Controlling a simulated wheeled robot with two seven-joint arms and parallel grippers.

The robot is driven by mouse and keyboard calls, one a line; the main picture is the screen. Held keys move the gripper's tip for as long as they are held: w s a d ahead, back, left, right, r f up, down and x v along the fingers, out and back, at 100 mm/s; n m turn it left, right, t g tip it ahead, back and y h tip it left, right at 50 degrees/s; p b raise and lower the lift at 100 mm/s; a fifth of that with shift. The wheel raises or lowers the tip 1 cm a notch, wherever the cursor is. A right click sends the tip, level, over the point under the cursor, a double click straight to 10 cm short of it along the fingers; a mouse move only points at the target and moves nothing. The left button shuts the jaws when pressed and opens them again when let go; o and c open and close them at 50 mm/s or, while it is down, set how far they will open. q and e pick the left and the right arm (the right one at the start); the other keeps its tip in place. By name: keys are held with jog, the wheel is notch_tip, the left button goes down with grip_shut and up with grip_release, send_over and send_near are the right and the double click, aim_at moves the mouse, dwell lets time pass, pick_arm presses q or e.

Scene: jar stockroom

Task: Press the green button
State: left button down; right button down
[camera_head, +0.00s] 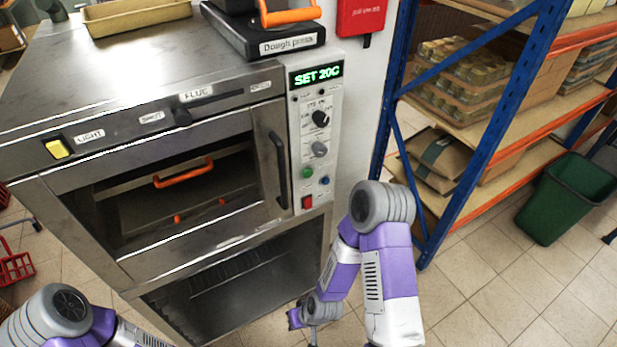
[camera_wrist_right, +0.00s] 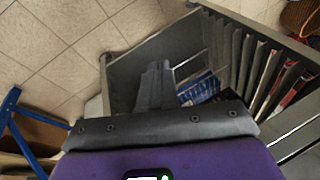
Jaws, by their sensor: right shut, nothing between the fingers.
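The green button (camera_head: 306,172) is a small round knob low on the oven's light control panel (camera_head: 334,132), in the head view. A blue button (camera_head: 324,181) is to its right and a red switch (camera_head: 307,202) is below it. My right arm is in front of the oven's right side, with its wrist low, below the panel and apart from the buttons. My right gripper (camera_wrist_right: 155,85) shows in the right wrist view with its fingers together and empty. My left arm enters at the bottom left of the head view; its gripper is out of the picture.
The oven (camera_head: 100,185) has a dark window with an orange handle and a grey door handle (camera_head: 278,168) beside the panel. Its display reads SET 20C. A blue-and-orange shelf rack (camera_head: 485,130) and a green bin (camera_head: 566,200) stand right. Tiled floor is clear between.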

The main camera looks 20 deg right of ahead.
aim_at(308, 173)
jog(key=w+d+r+n+t+h+b, duration=0.25)
jog(key=w+d+r+t, duration=0.2)
jog(key=w, duration=0.35)
jog(key=w+d+r+n+t+h+b, duration=0.1)
jog(key=w+d+r+t+h+b, duration=0.3)
jog(key=w, duration=0.4)
jog(key=d+r+t+h+b, duration=0.1)
jog(key=d+r+h+b, duration=0.2)
jog(key=r, duration=0.6)
jog(key=d+r+t+h+b, duration=0.2)
jog(key=d+r+h+b, duration=0.2)
jog(key=r, duration=0.6)
jog(key=shift+s+d+h, duration=0.35)
jog(key=shift+d+h, duration=0.15)
jog(key=shift+h, duration=0.35)
jog(key=shift+r+t, duration=0.1)
jog(key=shift+t, duration=0.15)
jog(key=w+a, duration=0.1)
jog(key=w, duration=0.7)
jog(key=shift+w, duration=0.4)
jog(key=shift+w+p, duration=0.1)
jog(key=shift+p, duration=0.25)
